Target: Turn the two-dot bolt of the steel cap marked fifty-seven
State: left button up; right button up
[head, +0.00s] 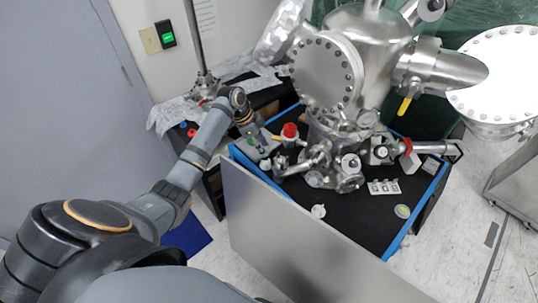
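A steel vacuum chamber stands on a black-topped bench, with a large round bolted flange (327,72) facing me. Several smaller steel fittings sit low on it, among them a round flange (350,165) at the front. I cannot read any number or dot marks, so I cannot tell which cap is marked fifty-seven or which bolt has two dots. My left arm reaches in from the left and bends down at the bench's left end. My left gripper (259,142) is there, left of the low fittings; its fingers are too small to tell open from shut. My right gripper is not in view.
The black bench top (360,222) has blue edges. A grey panel (290,245) stands along its front. A red-topped part (290,131), a small plate with several pieces (384,187) and a green-white disc (402,211) are on the bench. White floor is open at right.

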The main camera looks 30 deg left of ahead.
pick_arm(q)
jog(key=v, duration=0.4)
jog(key=shift+r, duration=0.2)
jog(key=shift+s+f, duration=0.1)
